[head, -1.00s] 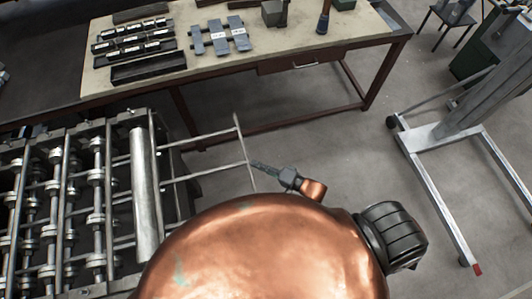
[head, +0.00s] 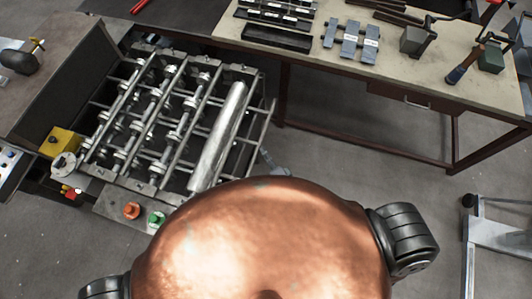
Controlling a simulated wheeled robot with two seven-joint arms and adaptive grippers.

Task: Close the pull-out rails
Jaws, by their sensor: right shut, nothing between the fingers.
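The pull-out rails (head: 264,130) are on the right side of the roller machine (head: 165,120). Their thin end bar now sits close beside the machine's right edge, with only short rail lengths showing between. My right gripper (head: 266,156) is shut and empty, at the outer side of the end bar near its lower end. It is small and partly hidden behind my copper body, so I cannot tell whether it touches the bar. My left gripper is not in view.
A workbench (head: 460,85) with dark tools and blocks stands behind. An orange button (head: 132,211) and a green button (head: 156,219) sit on the machine's front. A grey wheeled frame (head: 495,235) stands at the right. The floor between is clear.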

